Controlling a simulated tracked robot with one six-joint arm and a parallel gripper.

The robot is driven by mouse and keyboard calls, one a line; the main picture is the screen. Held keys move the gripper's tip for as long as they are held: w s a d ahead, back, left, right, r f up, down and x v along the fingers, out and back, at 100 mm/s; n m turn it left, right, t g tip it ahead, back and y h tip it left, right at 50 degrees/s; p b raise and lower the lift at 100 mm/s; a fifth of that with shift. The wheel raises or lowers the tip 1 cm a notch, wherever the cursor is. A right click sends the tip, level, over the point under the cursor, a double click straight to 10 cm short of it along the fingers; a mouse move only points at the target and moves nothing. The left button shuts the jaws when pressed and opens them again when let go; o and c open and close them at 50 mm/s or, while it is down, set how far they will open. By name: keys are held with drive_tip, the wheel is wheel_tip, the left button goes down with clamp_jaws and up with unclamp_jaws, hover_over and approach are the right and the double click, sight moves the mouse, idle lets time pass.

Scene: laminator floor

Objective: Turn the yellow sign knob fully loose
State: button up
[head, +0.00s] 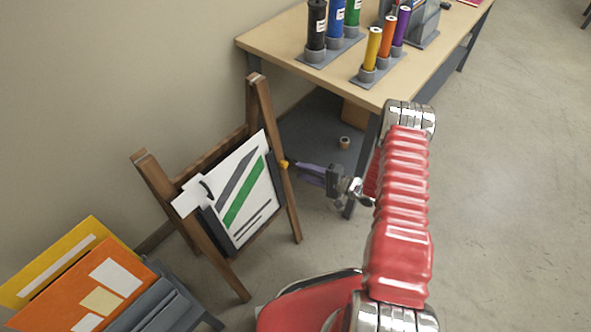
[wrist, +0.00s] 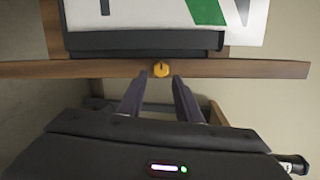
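The yellow knob (head: 284,164) sits on the right wooden leg of an easel-like sign stand (head: 284,192). In the wrist view the small round knob (wrist: 161,69) is on the wooden bar, with a dark mark on its face. My gripper (head: 298,167) reaches toward it from the right, close to the leg. In the wrist view my gripper's two dark fingers (wrist: 158,82) are apart with nothing between them. The knob lies just beyond the fingertips, roughly centred on the gap. Whether the fingers touch the leg I cannot tell.
The sign board (head: 236,190) with green and grey stripes hangs on the stand. A table (head: 345,82) with coloured rolls stands behind my arm. A rack with orange and yellow folders (head: 75,280) is at lower left. The floor at right (head: 500,200) is clear.

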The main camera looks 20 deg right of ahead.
drive_tip(key=v, duration=0.8)
drive_tip(key=shift+s, duration=0.1)
idle(0.3)
